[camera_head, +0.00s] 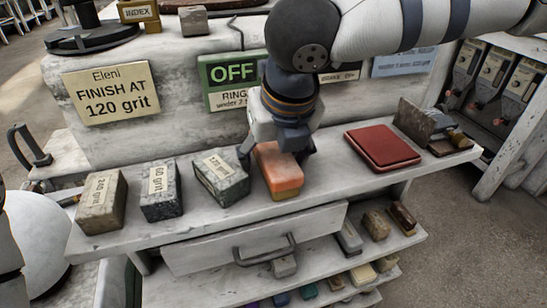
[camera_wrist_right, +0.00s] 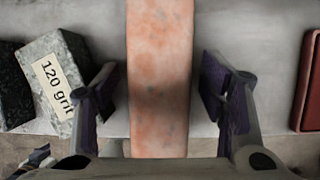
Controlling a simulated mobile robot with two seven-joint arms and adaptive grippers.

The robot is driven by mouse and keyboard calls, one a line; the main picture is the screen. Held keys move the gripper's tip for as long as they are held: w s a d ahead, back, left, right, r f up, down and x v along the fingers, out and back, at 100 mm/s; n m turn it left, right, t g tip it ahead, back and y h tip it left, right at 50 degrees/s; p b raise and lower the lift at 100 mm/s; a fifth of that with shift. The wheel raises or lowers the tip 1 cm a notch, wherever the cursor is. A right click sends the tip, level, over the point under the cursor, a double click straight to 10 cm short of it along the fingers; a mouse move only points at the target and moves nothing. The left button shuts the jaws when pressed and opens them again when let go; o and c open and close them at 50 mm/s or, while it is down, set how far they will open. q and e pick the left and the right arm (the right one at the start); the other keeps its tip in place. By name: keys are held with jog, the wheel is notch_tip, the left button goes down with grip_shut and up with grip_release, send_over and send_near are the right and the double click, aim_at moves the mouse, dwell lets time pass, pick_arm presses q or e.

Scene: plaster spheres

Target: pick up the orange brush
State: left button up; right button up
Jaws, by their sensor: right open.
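The orange brush (camera_head: 279,172) is a block-shaped orange thing on the pale shelf top, at the right end of a row of blocks. My right gripper (camera_head: 278,150) is over it, pointing down and open. In the right wrist view the brush (camera_wrist_right: 160,75) runs lengthwise between the two fingers of my right gripper (camera_wrist_right: 160,92). A gap shows between each finger and the brush, so neither finger appears to touch it. The gripper hides the far part of the brush in the head view. My left gripper is not in view.
A 120 grit block (camera_head: 221,177) sits close left of the brush, with a 60 grit block (camera_head: 161,190) and a 240 grit block (camera_head: 101,203) beyond. A red book-like case (camera_head: 382,148) lies to the right. The OFF sign (camera_head: 232,75) stands behind.

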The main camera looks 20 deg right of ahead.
aim_at(271, 145)
jog(key=c, duration=1.3)
jog(key=shift+c, duration=0.2)
notch_tip(271, 145, up, 4)
jog(key=shift+f, duration=0.2)
jog(key=s+a+r, duration=0.8)
jog(key=s+r, duration=0.1)
jog(key=s, duration=0.2)
jog(key=shift+s+r, duration=0.25)
jog(key=shift+s, duration=0.1)
